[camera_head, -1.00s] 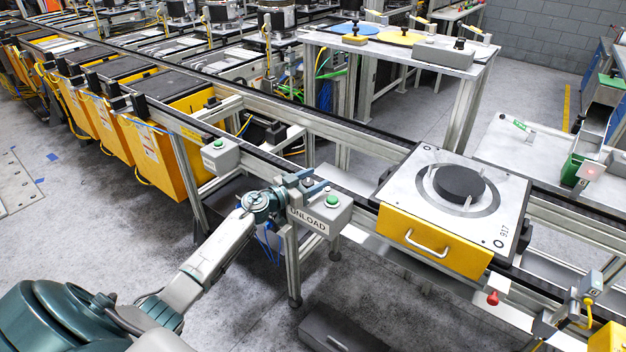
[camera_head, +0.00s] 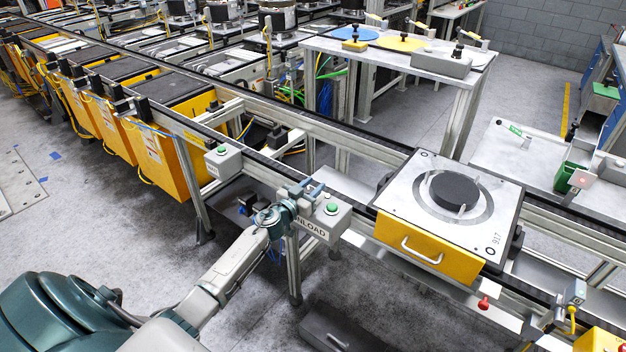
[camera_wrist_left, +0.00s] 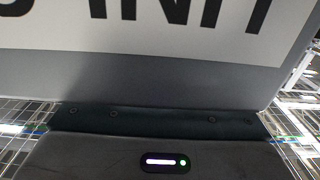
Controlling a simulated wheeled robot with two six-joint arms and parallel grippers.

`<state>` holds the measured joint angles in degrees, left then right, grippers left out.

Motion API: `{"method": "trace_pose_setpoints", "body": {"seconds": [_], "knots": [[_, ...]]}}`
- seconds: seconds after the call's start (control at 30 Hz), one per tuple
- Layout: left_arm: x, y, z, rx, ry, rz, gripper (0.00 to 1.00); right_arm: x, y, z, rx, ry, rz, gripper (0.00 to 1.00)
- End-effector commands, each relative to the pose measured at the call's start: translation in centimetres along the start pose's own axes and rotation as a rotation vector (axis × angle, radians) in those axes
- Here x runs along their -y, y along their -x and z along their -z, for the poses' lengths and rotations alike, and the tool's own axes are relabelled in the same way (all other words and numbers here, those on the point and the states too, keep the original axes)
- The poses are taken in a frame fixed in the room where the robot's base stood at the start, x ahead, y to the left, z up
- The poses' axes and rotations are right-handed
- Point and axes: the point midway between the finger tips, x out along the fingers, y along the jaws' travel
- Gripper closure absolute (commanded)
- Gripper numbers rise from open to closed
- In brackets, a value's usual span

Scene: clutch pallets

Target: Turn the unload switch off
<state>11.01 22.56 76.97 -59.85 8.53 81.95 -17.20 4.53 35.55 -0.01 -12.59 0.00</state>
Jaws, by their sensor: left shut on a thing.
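The unload box (camera_head: 338,220) is a grey box on the near rail of the conveyor, with an UNLOAD label (camera_head: 312,229) on its front and a green button (camera_head: 331,208) on top. My left gripper (camera_head: 307,190) is at the left part of the box, left of the green button, and is shut on the unload switch. The switch itself is hidden by the fingers. In the left wrist view the label's large dark letters (camera_wrist_left: 160,14) fill the top, cut off by the frame edge. My right gripper is not in view.
A second grey button box (camera_head: 223,161) stands further left on the rail. A pallet (camera_head: 420,205) with a black disc and yellow front sits on the conveyor to the right. A red knob (camera_head: 483,303) is at lower right.

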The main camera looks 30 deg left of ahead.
Motion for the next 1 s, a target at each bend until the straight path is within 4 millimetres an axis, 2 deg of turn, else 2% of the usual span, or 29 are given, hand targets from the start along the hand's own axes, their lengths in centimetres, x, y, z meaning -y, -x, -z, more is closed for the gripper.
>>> {"method": "trace_pose_setpoints", "body": {"seconds": [0.13,0.4,0.6,1.0], "knots": [[0.1,-0.1,-0.1,-0.003,0.002,0.116,0.89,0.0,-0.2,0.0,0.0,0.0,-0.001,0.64],[0.5,-0.1,-0.4,-0.005,-0.002,0.283,0.89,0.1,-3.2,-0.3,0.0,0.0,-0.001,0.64],[0.6,0.0,-0.1,-0.004,-0.001,0.353,0.89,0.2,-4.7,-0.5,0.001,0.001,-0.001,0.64],[0.7,0.1,0.1,0.001,-0.001,0.385,0.89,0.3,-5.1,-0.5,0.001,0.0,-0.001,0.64]]}}
